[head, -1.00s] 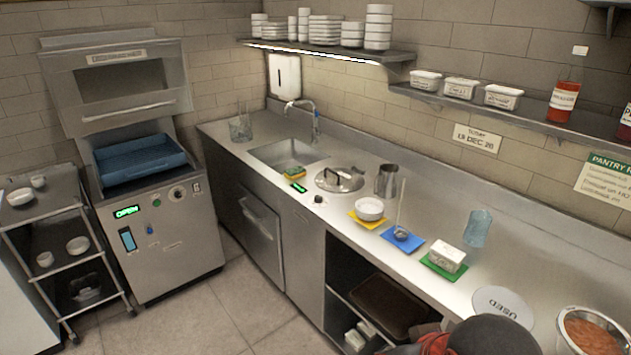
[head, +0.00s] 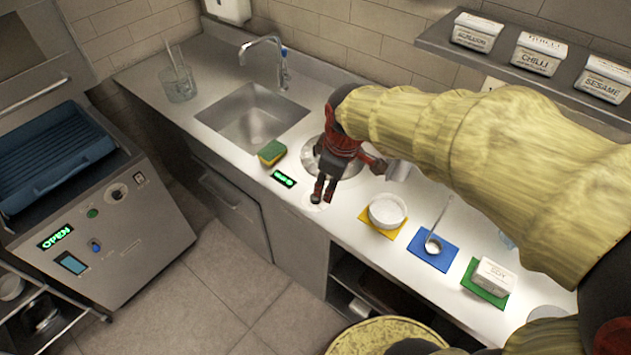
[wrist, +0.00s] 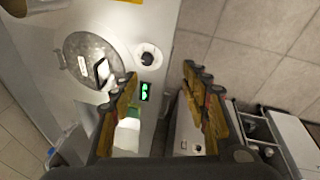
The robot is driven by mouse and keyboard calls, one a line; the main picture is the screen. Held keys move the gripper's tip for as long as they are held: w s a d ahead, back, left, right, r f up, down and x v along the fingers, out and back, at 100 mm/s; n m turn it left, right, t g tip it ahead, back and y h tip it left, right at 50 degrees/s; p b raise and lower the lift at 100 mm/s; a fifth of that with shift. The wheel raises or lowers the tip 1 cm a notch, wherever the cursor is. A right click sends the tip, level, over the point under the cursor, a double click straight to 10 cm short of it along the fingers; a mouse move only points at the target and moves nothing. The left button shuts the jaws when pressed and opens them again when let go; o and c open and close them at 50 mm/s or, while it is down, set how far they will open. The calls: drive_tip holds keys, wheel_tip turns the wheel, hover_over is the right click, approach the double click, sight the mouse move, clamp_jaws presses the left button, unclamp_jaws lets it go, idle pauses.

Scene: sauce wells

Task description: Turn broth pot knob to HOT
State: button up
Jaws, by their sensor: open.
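The broth pot has a round steel lid (head: 312,158), set in the counter and partly hidden by my gripper in the head view. In the wrist view the lid (wrist: 82,52) shows with its handle. The black knob (wrist: 147,58) sits on a pale round plate beside the lid in the wrist view; its setting is too small to read. In the head view the knob is hidden behind my gripper. A small green-lit display (head: 284,178) is near it. My gripper (head: 322,194) is open and empty, pointing down by the knob; its fingers (wrist: 160,76) are apart in the wrist view.
A sponge (head: 271,152) and a sink (head: 250,116) lie left of the pot. To the right are a bowl (head: 387,210), a ladle on a blue mat (head: 446,258) and a white tub (head: 494,275). The counter's front edge is close to the knob.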

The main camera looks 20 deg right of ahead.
drive_tip(key=w+f+n+g+p, duration=0.1)
drive_tip(key=w+f+n+p, duration=0.3)
drive_tip(key=w, duration=0.3)
drive_tip(key=n+g+p, duration=0.2)
drive_tip(key=n+p, duration=0.5)
drive_tip(key=p, duration=0.1)
approach(316, 198)
drive_tip(key=shift+w, duration=0.35)
drive_tip(key=shift+f, duration=4.3)
drive_tip(key=shift+c, duration=0.8)
drive_tip(key=c, duration=1)
